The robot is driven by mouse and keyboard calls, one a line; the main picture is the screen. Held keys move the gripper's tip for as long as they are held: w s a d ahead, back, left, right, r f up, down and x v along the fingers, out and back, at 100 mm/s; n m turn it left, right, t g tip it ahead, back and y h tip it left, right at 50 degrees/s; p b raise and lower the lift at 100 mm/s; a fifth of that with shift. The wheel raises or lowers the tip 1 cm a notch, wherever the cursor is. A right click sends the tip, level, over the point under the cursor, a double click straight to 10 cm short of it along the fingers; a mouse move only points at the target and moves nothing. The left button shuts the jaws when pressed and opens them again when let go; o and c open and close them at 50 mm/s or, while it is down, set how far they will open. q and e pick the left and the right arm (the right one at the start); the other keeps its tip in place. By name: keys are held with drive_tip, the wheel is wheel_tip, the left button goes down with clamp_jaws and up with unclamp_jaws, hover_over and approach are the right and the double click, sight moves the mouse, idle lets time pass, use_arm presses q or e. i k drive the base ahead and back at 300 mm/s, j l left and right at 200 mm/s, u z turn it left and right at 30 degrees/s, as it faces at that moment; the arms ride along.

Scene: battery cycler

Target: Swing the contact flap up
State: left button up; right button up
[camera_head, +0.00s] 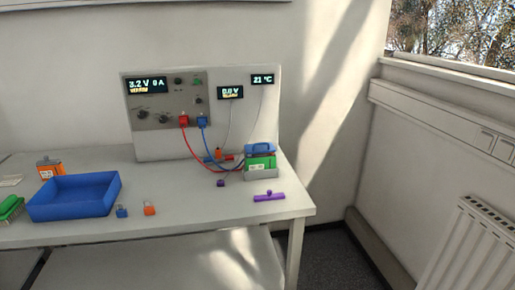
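A grey holder (261,175) stands at the right end of the table with a green block (260,163) with a white label in it. A blue part (261,148) lies across the top of the green block; I cannot tell for sure whether it is the contact flap or a part of the block. Red and blue leads run from the panel towards the holder's left side, where small red and orange parts (219,155) sit. Neither of my grippers is in view.
A purple bar (268,197) lies in front of the holder. A blue tray (73,196), small blue (122,212) and orange (149,208) pieces, an orange block (49,168) and a green block (10,208) are left. A panel (167,100) stands behind.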

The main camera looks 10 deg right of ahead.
sight(266, 147)
drive_tip(key=i+l, duration=0.35)
drive_tip(key=i, duration=0.15)
drive_tip(key=i+l, duration=0.3)
drive_tip(key=i, duration=0.2)
